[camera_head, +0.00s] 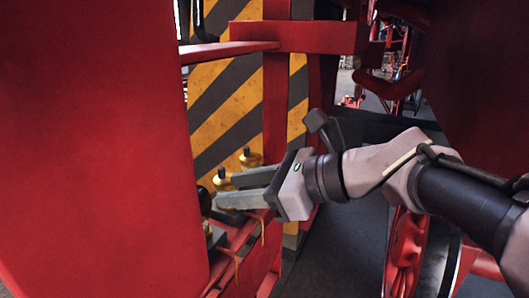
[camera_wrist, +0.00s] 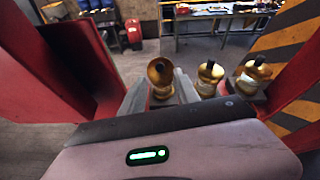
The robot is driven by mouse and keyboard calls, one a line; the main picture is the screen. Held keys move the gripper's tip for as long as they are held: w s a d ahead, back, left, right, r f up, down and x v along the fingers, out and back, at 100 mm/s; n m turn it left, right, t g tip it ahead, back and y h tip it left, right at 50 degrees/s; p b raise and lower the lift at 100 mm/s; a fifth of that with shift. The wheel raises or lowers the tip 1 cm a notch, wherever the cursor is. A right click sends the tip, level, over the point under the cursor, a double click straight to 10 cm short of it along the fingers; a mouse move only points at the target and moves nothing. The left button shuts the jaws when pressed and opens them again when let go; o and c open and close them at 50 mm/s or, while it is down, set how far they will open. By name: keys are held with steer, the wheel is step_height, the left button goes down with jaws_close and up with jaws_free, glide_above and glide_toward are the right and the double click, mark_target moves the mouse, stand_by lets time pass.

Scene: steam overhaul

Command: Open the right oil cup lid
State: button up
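Three brass oil cups stand in a row. In the wrist view, the left cup (camera_wrist: 160,77) shows a dark round face towards the camera; I cannot tell if this is a tilted lid or an open mouth. The middle cup (camera_wrist: 208,77) and the right cup (camera_wrist: 253,76) have knobbed lids that look closed. My gripper (camera_wrist: 160,88) is open, its fingers on either side of the left cup in the picture; contact is unclear. In the head view, my gripper (camera_head: 223,190) reaches left to the row, where the far cup (camera_head: 250,159) and the middle cup (camera_head: 222,181) show.
A large red panel (camera_head: 95,150) stands close on the left. Red frame bars (camera_head: 276,100) and a yellow-black striped board (camera_head: 225,105) are behind the cups. A red wheel (camera_head: 405,250) is below my arm. A workbench (camera_wrist: 225,14) stands far off.

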mark_target(205, 193)
steer(key=x, duration=0.6)
steer(key=shift+w+a+f, duration=0.1)
steer(key=shift+w+a, duration=0.05)
steer(key=shift+a, duration=0.15)
jaws_close()
